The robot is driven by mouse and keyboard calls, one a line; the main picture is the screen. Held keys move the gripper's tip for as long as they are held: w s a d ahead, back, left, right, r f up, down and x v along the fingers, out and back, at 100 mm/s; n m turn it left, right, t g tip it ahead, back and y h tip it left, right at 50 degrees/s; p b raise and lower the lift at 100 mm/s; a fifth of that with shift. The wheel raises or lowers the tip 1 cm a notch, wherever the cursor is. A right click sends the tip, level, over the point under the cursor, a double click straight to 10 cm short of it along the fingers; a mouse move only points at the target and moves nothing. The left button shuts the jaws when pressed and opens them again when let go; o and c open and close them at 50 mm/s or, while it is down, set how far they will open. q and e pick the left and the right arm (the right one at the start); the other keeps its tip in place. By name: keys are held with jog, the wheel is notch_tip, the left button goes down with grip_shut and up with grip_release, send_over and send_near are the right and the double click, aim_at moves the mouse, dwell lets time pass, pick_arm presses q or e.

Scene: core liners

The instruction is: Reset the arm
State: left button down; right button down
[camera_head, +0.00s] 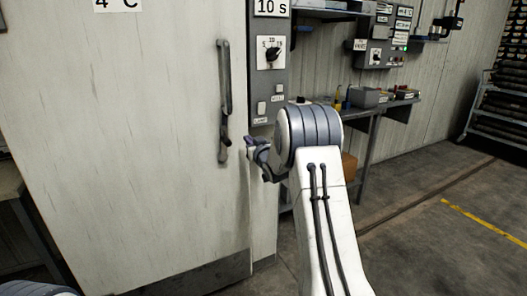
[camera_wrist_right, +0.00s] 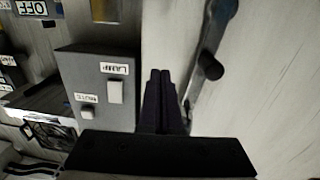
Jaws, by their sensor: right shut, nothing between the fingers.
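My right arm rises from the bottom of the head view, and its gripper (camera_head: 252,143) is in front of the edge between the white door and the grey control panel. In the right wrist view the two dark fingers (camera_wrist_right: 160,90) lie side by side, shut and empty. They point toward the strip between the panel (camera_wrist_right: 95,85) and the door (camera_wrist_right: 265,100). I cannot tell whether they touch anything. My left gripper does not show in either view.
The white door (camera_head: 120,150) has a long dark vertical handle (camera_head: 224,100) close to the right gripper. The grey panel (camera_head: 268,70) carries a rotary knob (camera_head: 272,54) and switches. A workbench (camera_head: 375,112) stands behind my arm. The floor at right (camera_head: 440,220) is open.

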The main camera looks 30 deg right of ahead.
jog(key=s, duration=0.7)
jog(key=s+a+f+n+g+y, duration=0.1)
jog(key=s+a+f+g, duration=0.2)
jog(key=a, duration=0.6)
jog(key=s+a+f+n+g+y, duration=0.15)
jog(key=s+a, duration=0.25)
jog(key=a, duration=0.5)
jog(key=s+a+f+n+g+y, duration=0.1)
jog(key=s+a+g, duration=0.25)
jog(key=a, duration=0.55)
jog(key=s+a+f+n+g, duration=0.2)
jog(key=s+a+g, duration=0.1)
jog(key=s, duration=0.8)
jog(key=s+a+f+n+g, duration=0.1)
jog(key=s+a+n+g, duration=0.15)
jog(key=s, duration=0.75)
jog(key=s+a+f+n+g, duration=0.15)
jog(key=s+a+g, duration=0.25)
jog(key=s, duration=0.7)
notch_tip(320, 180, up, 20)
jog(key=p, duration=2)
jog(key=shift+s, duration=0.3)
jog(key=shift+d+f+m, duration=0.1)
jog(key=shift+f+m, duration=0.05)
jog(key=shift+m, duration=0.1)
